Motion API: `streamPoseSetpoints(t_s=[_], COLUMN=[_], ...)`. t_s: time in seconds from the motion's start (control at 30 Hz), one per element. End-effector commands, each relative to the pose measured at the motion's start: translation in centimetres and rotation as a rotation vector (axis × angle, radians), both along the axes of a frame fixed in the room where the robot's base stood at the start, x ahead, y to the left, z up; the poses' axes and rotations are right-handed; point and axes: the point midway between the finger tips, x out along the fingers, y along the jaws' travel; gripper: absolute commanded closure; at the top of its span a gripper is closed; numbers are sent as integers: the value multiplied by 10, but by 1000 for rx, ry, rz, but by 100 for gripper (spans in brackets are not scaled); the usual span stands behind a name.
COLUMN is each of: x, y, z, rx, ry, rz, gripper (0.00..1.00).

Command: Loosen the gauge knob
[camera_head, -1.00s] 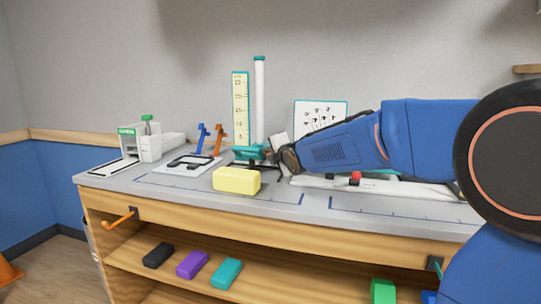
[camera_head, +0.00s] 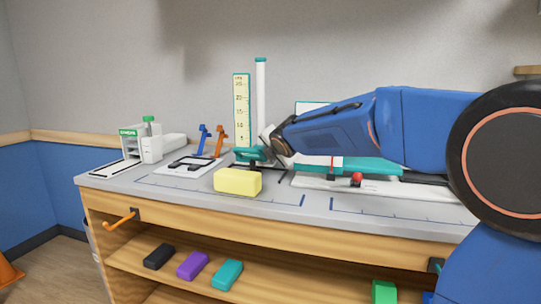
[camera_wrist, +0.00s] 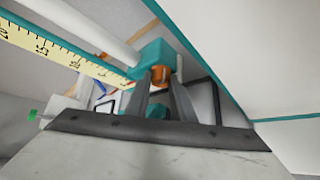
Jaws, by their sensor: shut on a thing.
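The gauge stands at the back of the bench, with a white post (camera_head: 261,95) and a yellow ruled scale (camera_head: 242,110). Its teal slide (camera_head: 249,154) sits low on the post; the teal block also shows in the wrist view (camera_wrist: 153,54). A small orange knob (camera_wrist: 161,75) shows at that block, between my fingertips. My gripper (camera_head: 267,150) reaches the slide from the right. In the wrist view my gripper (camera_wrist: 160,79) is shut on the knob. In the head view the knob is hidden.
A yellow block (camera_head: 237,182) lies in front of the gauge. Blue (camera_head: 203,139) and orange (camera_head: 218,141) stands and a white machine (camera_head: 150,142) are to the left. A white track with a red knob (camera_head: 357,179) lies below my arm. The bench's front left is clear.

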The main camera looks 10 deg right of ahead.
Motion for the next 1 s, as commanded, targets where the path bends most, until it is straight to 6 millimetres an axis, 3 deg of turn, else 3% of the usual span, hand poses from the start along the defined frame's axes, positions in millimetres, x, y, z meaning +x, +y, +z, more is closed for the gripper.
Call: streamPoseSetpoints(t_s=[0.77, 0.8, 0.83, 0.87, 1.0], x=[1, 1, 1, 1, 1], y=[0, 0, 0, 0, 0], z=[1, 1, 1, 1, 1], rx=[-83, -83, -83, -83, -83], ry=[50, 50, 50, 50, 49], rz=[-1, -1, -1, -1, 0], gripper=[100, 71, 64, 60, 60])
